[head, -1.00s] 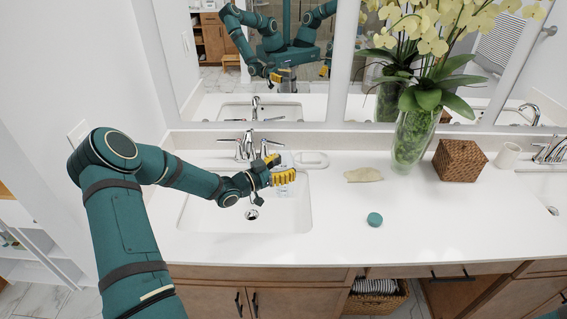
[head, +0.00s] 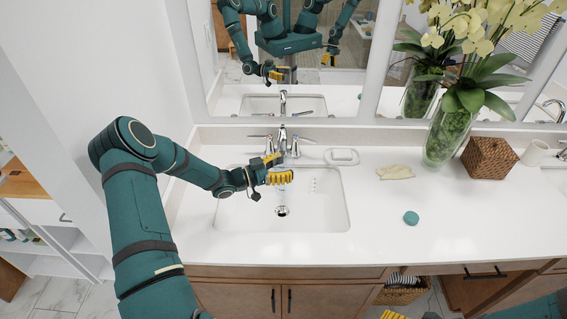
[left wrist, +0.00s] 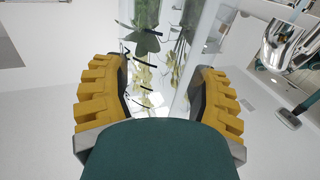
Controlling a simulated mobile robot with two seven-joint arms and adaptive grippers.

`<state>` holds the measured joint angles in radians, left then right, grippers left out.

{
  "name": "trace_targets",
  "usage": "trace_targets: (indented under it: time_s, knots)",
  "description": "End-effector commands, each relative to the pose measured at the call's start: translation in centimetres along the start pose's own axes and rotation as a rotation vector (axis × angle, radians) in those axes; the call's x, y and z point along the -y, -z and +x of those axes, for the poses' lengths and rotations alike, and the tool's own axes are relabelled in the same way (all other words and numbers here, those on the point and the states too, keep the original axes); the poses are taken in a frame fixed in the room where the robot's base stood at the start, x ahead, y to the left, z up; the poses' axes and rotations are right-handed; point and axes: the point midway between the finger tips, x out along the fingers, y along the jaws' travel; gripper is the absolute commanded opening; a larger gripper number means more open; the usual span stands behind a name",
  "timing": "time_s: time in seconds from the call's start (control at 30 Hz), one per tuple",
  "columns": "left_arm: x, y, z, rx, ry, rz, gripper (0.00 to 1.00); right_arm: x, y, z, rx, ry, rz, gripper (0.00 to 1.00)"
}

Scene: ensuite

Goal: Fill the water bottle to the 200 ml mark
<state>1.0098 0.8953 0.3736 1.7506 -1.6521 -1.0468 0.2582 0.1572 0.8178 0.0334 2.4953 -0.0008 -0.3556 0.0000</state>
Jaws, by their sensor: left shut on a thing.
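My left gripper (head: 276,172) is over the sink (head: 236,212), just in front of the faucet (head: 282,144). It is shut on the clear water bottle (head: 282,194), which shows only faintly below the fingers, above the drain. The bottle's marks and any water in it cannot be made out. In the left wrist view the two yellow fingers (left wrist: 160,98) stand apart, with the see-through bottle hard to discern between them. A teal round cap (head: 411,218) lies on the counter right of the sink.
A soap dish (head: 342,156) and a beige cloth (head: 395,172) lie right of the faucet. A flower vase (head: 446,137), a woven box (head: 489,158) and a white cup (head: 534,153) stand farther right. The front counter around the cap is clear.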

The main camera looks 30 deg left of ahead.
Motion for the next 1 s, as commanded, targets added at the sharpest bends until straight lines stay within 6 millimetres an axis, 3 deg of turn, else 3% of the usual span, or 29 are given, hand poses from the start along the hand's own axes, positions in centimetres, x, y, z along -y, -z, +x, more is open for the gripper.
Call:
trace_targets:
  time_s: [0.37,1.0]
  knots:
    - [-0.1,-1.3,0.0,0.0,-0.015,-0.001,0.27,-0.1,0.0,0.3,-0.001,0.0,0.001,0.78]
    - [0.8,-8.2,0.3,0.0,-0.014,0.0,0.27,-1.4,-0.5,3.7,-0.003,-0.004,0.004,0.78]
